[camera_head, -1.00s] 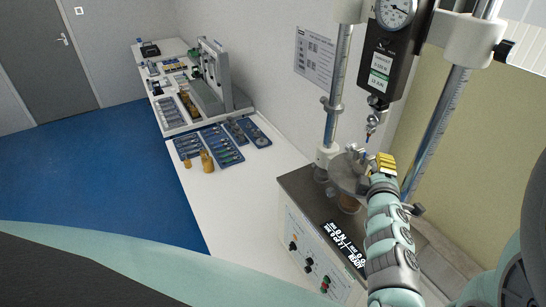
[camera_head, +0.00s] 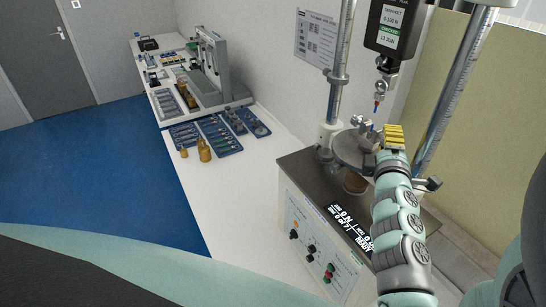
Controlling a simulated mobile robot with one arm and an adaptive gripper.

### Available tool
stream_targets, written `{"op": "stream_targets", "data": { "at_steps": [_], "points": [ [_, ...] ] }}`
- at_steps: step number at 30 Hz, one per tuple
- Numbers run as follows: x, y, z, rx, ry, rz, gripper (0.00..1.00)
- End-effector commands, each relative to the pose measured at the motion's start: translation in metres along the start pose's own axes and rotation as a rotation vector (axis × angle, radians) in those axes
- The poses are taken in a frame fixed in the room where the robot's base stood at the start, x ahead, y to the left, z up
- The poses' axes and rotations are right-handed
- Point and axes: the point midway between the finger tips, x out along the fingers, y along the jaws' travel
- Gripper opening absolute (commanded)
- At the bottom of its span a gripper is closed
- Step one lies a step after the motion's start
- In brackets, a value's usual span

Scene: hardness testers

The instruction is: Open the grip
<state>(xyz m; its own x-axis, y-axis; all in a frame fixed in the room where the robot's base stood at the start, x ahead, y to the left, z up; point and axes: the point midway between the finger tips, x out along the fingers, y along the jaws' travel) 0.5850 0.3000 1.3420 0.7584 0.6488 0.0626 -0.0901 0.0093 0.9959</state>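The force tester stands at right, with its dark gauge unit (camera_head: 392,25) between two metal columns. A small hook-like fitting (camera_head: 381,88) hangs below the gauge. A round metal plate (camera_head: 352,150) with small metal parts (camera_head: 362,124) on it sits on the tester's base below. My gripper (camera_head: 377,132) is at the right side of this plate, at the end of my pale green arm, by a yellow ribbed piece. Its fingers are small and partly hidden, so I cannot tell whether they are open or touching the metal parts.
The tester's control panel (camera_head: 318,245) has knobs and a lit display (camera_head: 350,228) that appears to read READY. Blue trays of parts (camera_head: 218,130) and brass weights (camera_head: 204,150) lie on the white bench (camera_head: 215,190). Another test stand (camera_head: 212,65) stands farther back. Blue floor is clear at left.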

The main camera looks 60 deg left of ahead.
Motion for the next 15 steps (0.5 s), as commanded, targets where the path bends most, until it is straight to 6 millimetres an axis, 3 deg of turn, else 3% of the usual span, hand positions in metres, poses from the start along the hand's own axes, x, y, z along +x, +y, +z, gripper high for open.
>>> {"op": "stream_targets", "data": {
  "at_steps": [4, 15],
  "points": [
    [-0.0001, -0.0009, 0.0001, 0.001, -0.001, -0.002, 0.47],
    [-0.0061, -0.0003, -0.0002, 0.002, 0.001, 0.0, 0.47]
  ]
}}
